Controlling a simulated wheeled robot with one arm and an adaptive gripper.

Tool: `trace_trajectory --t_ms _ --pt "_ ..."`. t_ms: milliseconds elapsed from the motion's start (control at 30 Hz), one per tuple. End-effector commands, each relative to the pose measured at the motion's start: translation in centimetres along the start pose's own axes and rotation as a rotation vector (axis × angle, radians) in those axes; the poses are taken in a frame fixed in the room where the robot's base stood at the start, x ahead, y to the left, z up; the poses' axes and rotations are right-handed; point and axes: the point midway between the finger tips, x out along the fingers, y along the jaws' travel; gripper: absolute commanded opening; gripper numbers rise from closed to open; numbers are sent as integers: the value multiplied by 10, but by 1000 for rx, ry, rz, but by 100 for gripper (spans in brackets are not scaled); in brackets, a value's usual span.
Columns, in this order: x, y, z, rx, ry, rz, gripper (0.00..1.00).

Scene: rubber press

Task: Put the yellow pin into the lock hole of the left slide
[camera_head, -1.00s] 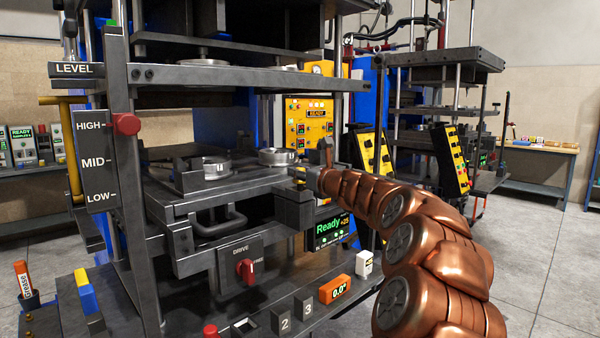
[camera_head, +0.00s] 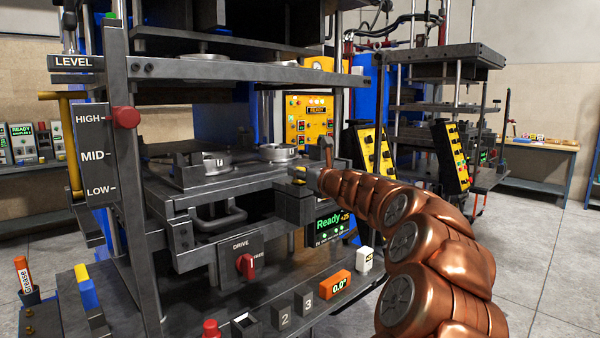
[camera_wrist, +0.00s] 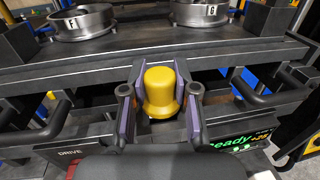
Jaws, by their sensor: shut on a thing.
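The yellow pin (camera_wrist: 160,92) shows in the wrist view as a rounded yellow knob between the two purple-padded fingers of my gripper (camera_wrist: 162,105). My gripper is shut on it. In the head view only a small yellow part of the pin (camera_head: 300,181) shows beside a dark block at the front right corner of the left press. The slide (camera_head: 185,200) extends out of the press under two round molds. The lock hole is not visible; the pin and fingers cover that area, so I cannot tell whether the tip is in it.
Mold rings F (camera_wrist: 82,22) and G (camera_wrist: 203,13) sit on the plate behind the pin. A handle bar (camera_wrist: 262,98) is right of the fingers. The DRIVE panel (camera_head: 240,262) and the Ready screen (camera_head: 331,227) are below. A second press stands at right.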

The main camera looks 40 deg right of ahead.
Motion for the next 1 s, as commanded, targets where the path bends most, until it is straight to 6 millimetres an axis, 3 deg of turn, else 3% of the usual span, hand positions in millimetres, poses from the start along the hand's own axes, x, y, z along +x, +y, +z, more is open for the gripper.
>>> trace_trajectory --t_ms 33,300,667,1000 --pt "0 0 0 0 0 0 31" --pt "0 0 0 0 0 0 58" --pt "-2 0 0 0 0 0 58" --pt "-42 -1 1 1 -2 -2 58"
